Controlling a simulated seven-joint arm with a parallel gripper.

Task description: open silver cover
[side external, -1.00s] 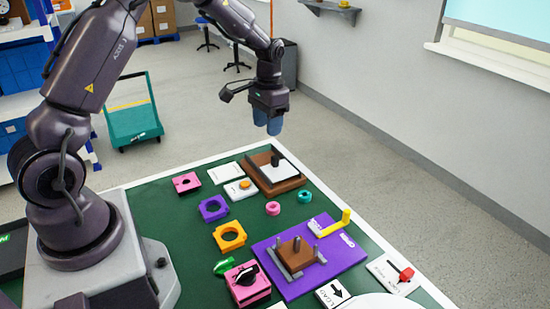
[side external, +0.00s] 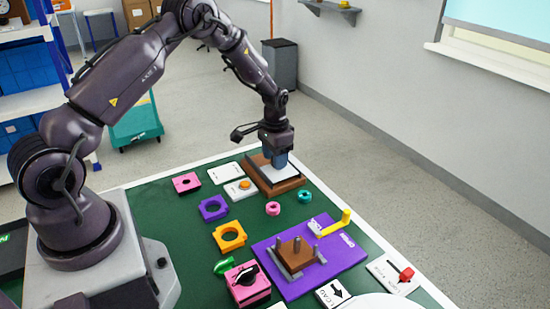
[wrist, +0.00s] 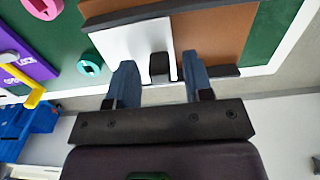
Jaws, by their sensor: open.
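The silver cover (side external: 287,172) is a flat pale plate on a brown wooden box (side external: 262,182) at the far end of the green table. It also shows in the wrist view (wrist: 122,42), covering part of the brown box. A dark upright handle (wrist: 159,67) stands on the cover. My gripper (side external: 273,160) points down over the cover, with its blue fingers low. In the wrist view, my gripper (wrist: 157,62) is open, with one finger on each side of the handle and visible gaps. In the side view the fingers hide the handle.
A pink ring (side external: 272,208) and a teal ring (side external: 305,196) lie near the box. A white block with an orange button (side external: 243,187) sits beside it. A purple board (side external: 310,275) with pegs and a yellow lever (side external: 336,223) is nearer the camera.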

